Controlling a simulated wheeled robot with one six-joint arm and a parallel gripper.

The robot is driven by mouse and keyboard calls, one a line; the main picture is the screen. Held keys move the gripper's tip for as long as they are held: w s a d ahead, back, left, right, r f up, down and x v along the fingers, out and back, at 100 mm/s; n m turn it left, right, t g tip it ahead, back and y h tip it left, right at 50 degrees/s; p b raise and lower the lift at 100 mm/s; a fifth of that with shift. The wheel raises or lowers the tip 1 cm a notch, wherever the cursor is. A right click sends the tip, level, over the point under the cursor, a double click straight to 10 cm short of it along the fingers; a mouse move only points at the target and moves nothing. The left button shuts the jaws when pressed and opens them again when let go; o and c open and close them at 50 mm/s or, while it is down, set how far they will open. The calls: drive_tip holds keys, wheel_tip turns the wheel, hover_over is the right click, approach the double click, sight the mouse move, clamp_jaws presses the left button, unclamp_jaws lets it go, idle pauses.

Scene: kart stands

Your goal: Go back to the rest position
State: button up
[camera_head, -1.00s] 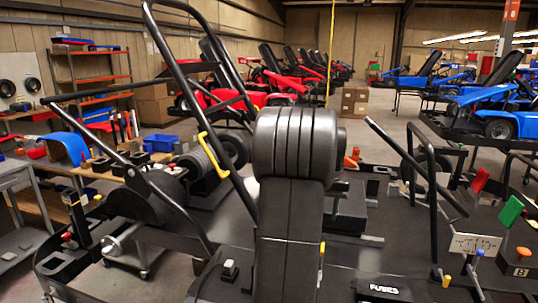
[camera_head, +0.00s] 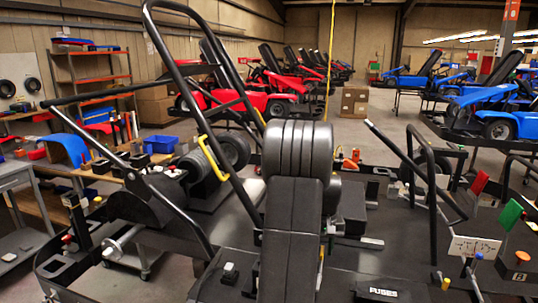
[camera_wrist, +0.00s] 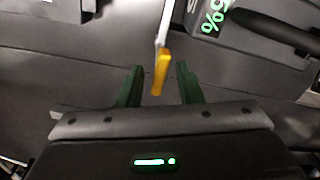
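My gripper (camera_wrist: 160,67) shows in the wrist view with its two green fingers apart and nothing held. A yellow-tipped lever (camera_wrist: 161,71) on a pale rod shows between the fingers in the picture. I see no finger touching it, and I cannot tell how far below the fingers it is. In the head view my dark arm stands folded at the middle and hides the gripper.
A black kart frame with bars (camera_head: 187,80) surrounds me. A red paddle (camera_head: 480,181) and a green paddle (camera_head: 510,214) stand at right, near a white card (camera_head: 474,247). A panel with green digits (camera_wrist: 213,17) shows in the wrist view. A grey cart (camera_head: 15,185) is at left.

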drive_tip(key=n, duration=0.6)
drive_tip(key=shift+n, duration=0.3)
drive_tip(key=shift+s, duration=0.1)
idle(0.3)
